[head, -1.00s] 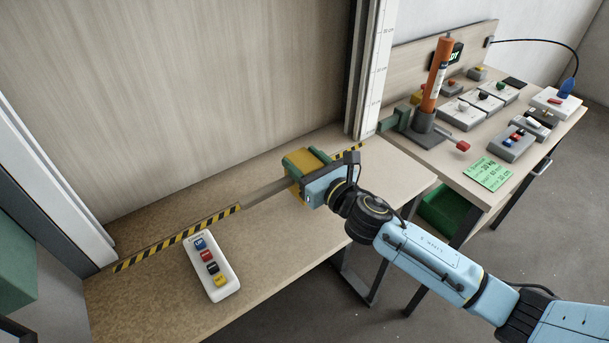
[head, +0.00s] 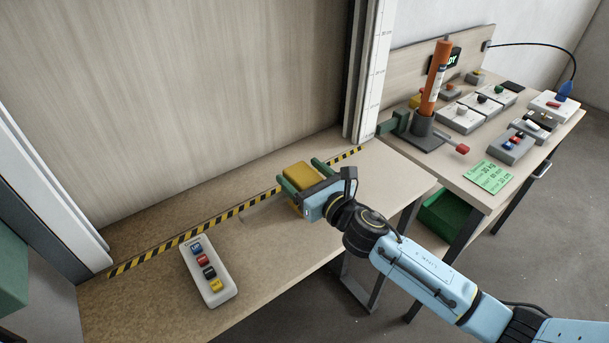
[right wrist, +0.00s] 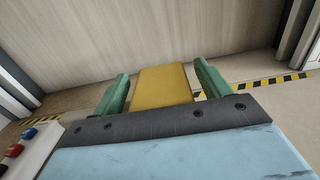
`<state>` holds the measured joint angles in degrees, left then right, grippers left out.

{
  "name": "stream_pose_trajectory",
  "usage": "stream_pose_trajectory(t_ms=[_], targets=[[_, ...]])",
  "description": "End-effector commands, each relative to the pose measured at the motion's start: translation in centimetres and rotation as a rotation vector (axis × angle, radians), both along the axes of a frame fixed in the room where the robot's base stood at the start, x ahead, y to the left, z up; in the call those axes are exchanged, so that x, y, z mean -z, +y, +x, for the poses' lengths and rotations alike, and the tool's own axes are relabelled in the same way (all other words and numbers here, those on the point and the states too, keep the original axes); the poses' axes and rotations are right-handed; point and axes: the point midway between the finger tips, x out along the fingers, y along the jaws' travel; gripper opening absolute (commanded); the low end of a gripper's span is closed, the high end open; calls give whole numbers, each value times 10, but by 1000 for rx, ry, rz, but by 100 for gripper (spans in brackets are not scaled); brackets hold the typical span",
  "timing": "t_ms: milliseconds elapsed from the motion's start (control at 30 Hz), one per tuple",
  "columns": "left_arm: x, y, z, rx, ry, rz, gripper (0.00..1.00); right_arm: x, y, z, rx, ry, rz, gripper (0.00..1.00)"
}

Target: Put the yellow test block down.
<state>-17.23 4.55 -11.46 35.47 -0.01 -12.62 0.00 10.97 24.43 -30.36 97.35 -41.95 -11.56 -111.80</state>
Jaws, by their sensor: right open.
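The yellow test block (head: 303,173) sits on the wooden sill, just in front of the shutter panel and by the black-and-yellow striped line. It also shows in the right wrist view (right wrist: 162,87). My right gripper (head: 304,177) is open around the block, its green fingers one on each side. In the right wrist view, narrow gaps show between the fingers and the block's sides. The block's underside and the end nearest the palm are hidden.
A white button box (head: 209,272) lies on the sill to the left. The shutter panel (head: 180,90) stands close behind the block. A side table (head: 455,178) at the right holds an orange cylinder (head: 433,80) and several switch boxes. The sill's middle is mostly clear.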

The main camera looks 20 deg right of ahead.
Motion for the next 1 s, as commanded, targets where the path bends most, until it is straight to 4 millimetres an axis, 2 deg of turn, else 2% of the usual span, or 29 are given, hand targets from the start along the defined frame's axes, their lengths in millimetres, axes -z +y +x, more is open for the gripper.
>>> stream_pose_trajectory(t_ms=[167, 500, 700, 1000], targets=[[-4, 0, 0, 0, 0, 0, 48, -4, -2, -4, 0, 1, -1, 76], [0, 0, 1, 0, -1, 0, 48, -1, -24, -68, 0, 4, -1, 76], [3, 0, 1, 0, -2, 0, 48, -2, -36, -97, 1, 2, -1, 76], [5, 0, 1, 0, -2, 0, 48, -4, -41, -113, 0, 0, 0, 76]])
